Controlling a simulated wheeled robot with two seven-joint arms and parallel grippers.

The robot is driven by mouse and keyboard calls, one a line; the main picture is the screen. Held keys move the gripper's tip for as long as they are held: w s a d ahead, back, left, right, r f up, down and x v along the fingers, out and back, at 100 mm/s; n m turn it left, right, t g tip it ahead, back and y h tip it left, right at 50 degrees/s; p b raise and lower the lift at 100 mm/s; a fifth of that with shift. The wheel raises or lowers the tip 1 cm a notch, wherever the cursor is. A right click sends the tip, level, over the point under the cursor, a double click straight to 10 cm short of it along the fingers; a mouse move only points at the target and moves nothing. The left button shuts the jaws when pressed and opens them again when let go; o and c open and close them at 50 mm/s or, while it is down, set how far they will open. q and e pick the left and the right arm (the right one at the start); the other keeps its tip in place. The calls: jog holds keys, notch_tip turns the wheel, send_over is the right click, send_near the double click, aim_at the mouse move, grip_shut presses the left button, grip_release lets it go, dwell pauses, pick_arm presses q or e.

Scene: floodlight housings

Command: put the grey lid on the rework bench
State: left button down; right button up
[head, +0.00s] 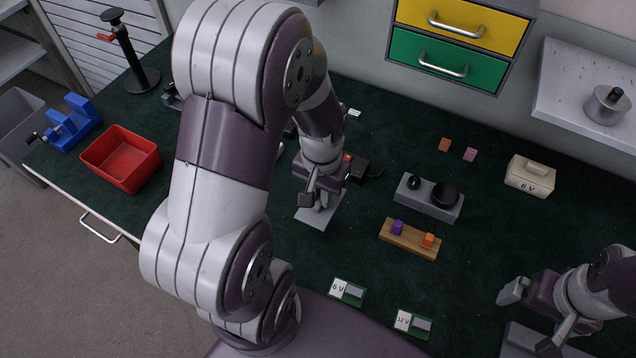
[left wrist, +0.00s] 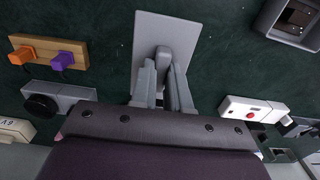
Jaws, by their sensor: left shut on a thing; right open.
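The grey lid (head: 316,217) is a flat rectangular plate over the dark green bench top (head: 300,262), near its middle. My left gripper (head: 321,205) is shut on the lid's upright handle. In the left wrist view the lid (left wrist: 165,35) extends beyond the fingers (left wrist: 165,88). I cannot tell whether the lid touches the bench top or hangs just above it. My right gripper (head: 530,318) is open and empty at the lower right, above a grey flat thing (head: 522,340) partly hidden by it. No label marks the rework bench.
Right of the lid are a grey block with black knobs (head: 428,198) and a wooden strip (head: 409,239) with purple and orange pieces. A red bin (head: 121,158) and blue vise (head: 73,122) stand left. A grey housing (left wrist: 292,20) shows in the left wrist view. Two voltage cards lie in front.

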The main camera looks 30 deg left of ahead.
pick_arm(q)
jog(key=w+a+f, duration=0.2)
jog(key=a, duration=0.1)
jog(key=w+a+f, duration=0.1)
jog(key=a, duration=0.1)
jog(key=shift+w+a+f, duration=0.1)
jog(key=shift+w+f, duration=0.05)
jog(key=shift+f, duration=0.2)
notch_tip(320, 180, down, 4)
jog(key=shift+a+r, duration=0.1)
jog(key=shift+r, duration=0.15)
jog(key=shift+f, duration=0.35)
jog(key=shift+f, duration=0.2)
jog(key=c, duration=1.1)
grip_release()
